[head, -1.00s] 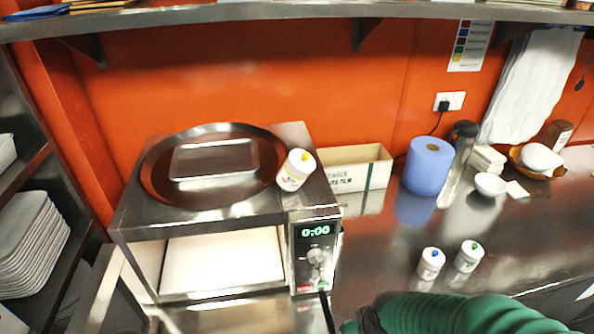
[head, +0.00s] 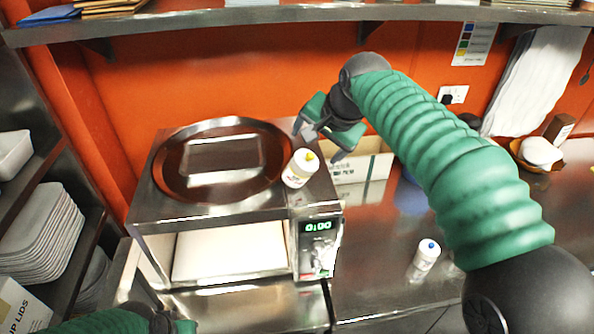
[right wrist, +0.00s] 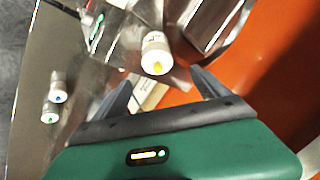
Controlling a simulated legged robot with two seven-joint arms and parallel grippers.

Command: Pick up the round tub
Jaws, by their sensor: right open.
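A round white tub (head: 298,170) with a yellow top stands on the right part of the steel oven's top. In the right wrist view the tub (right wrist: 155,52) shows just beyond the gap between the fingertips. My right gripper (head: 318,141) is open and empty, behind and above the tub, apart from it. Its two fingers (right wrist: 161,84) spread wide in the right wrist view. A similar white tub (head: 426,254) with a blue top stands on the counter. In the right wrist view another tub (right wrist: 49,113) stands beside it. My left gripper (head: 168,318) shows only partly at the bottom left edge.
A dark round tray (head: 165,190) lies left of the tub on the steel oven (head: 215,222). An open carton (head: 375,170) stands behind on the counter. A shelf (head: 250,15) runs above. Stacked trays (head: 45,235) are at the left. My right arm covers much of the right side.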

